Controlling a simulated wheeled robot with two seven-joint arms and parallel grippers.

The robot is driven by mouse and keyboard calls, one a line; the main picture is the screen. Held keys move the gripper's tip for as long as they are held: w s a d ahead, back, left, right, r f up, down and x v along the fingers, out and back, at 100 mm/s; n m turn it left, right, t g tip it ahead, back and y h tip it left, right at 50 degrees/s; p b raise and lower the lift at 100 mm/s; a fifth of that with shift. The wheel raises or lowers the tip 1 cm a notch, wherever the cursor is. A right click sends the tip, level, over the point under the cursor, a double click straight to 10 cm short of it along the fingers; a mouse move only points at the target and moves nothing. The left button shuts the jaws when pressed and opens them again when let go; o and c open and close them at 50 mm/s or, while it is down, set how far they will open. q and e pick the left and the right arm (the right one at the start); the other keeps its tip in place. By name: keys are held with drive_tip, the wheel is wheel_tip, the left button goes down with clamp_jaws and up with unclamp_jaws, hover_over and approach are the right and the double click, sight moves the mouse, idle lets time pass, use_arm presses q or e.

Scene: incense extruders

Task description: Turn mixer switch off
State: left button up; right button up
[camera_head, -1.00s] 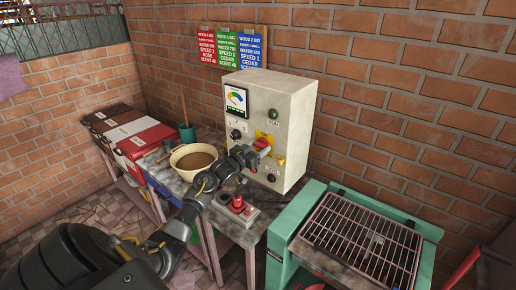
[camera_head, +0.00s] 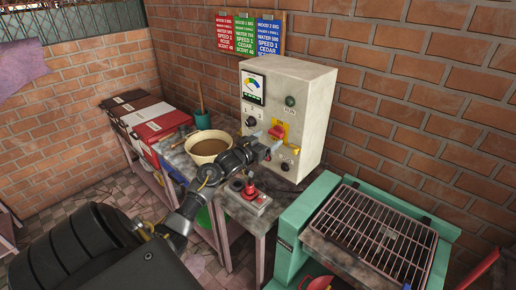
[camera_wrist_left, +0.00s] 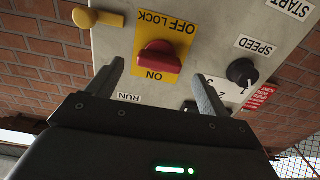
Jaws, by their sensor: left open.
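The red mixer switch (camera_head: 279,132) sits on a yellow plate on the front of the pale control box (camera_head: 317,105). In the left wrist view, which is upside down, the red switch (camera_wrist_left: 158,58) shows between the plate's OFF LOCK and ON labels. I cannot tell which way it is set. My left gripper (camera_head: 268,150) is in front of the panel, a little below the switch in the head view. In the wrist view its two fingers (camera_wrist_left: 159,75) are spread apart, empty, with the switch beyond and between them. My right gripper is not in view.
A bowl of brown mix (camera_head: 208,146) and a red-knobbed base unit (camera_head: 249,195) stand on the bench below. A green frame with a wire rack (camera_head: 385,235) stands at the right.

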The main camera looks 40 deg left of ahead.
use_arm(q)
drive_tip(key=s+b, duration=0.1)
drive_tip(key=s, duration=0.6)
drive_tip(key=shift+b, duration=0.35)
drive_tip(key=shift+d, duration=0.15)
